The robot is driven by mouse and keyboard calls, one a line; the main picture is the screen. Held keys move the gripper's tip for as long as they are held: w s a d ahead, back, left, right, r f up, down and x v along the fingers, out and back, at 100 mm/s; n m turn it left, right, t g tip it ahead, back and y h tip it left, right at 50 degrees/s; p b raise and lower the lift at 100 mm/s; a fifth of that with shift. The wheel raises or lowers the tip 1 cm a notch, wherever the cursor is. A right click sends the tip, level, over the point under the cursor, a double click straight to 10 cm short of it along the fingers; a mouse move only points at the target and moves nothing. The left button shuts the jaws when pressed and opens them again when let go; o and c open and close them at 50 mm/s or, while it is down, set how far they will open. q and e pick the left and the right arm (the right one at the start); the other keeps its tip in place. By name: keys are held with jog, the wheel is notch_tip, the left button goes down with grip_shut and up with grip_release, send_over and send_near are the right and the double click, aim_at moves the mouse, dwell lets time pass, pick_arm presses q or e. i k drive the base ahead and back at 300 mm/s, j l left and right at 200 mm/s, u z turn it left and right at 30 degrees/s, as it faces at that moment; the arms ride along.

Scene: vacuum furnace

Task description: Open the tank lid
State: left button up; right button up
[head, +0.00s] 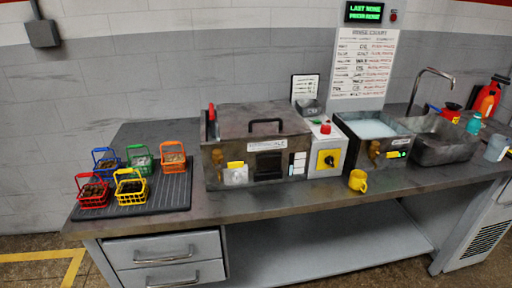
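The tank (215,178) is a grey metal box on the workbench, a little left of the middle in the head view. Its lid (235,118) lies flat on top and looks shut. A dark bar handle (265,121) stands up on the lid. A red part (211,112) sits at the lid's left back corner. The front of the tank carries labels and a dark panel. Neither my left nor my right gripper is in view.
Several coloured baskets (131,187) stand on a dark ribbed mat (176,192) left of the tank. A control box (327,160), an open liquid-filled basin (372,127) and a sink (440,147) stand to the right.

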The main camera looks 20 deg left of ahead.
aim_at(259, 112)
jog(key=j+z, duration=0.3)
jog(key=j, duration=0.6)
jog(key=j+z, duration=0.1)
jog(key=j, duration=0.25)
jog(key=k+j+z, duration=0.15)
jog(key=j, duration=0.2)
jog(key=k+j+z, duration=0.1)
jog(key=j, duration=0.25)
jog(key=k+j+z, duration=0.15)
jog(key=j, duration=0.2)
jog(key=k+j+z, duration=0.1)
jog(key=j, duration=0.25)
jog(key=j+z, duration=0.1)
jog(key=j, duration=0.35)
jog(key=k+j+z, duration=0.1)
jog(key=j, duration=0.85)
jog(key=j+z, duration=0.25)
jog(key=j, duration=0.35)
jog(key=k+j+z, duration=0.1)
jog(key=j+z, duration=0.15)
jog(key=j, duration=0.3)
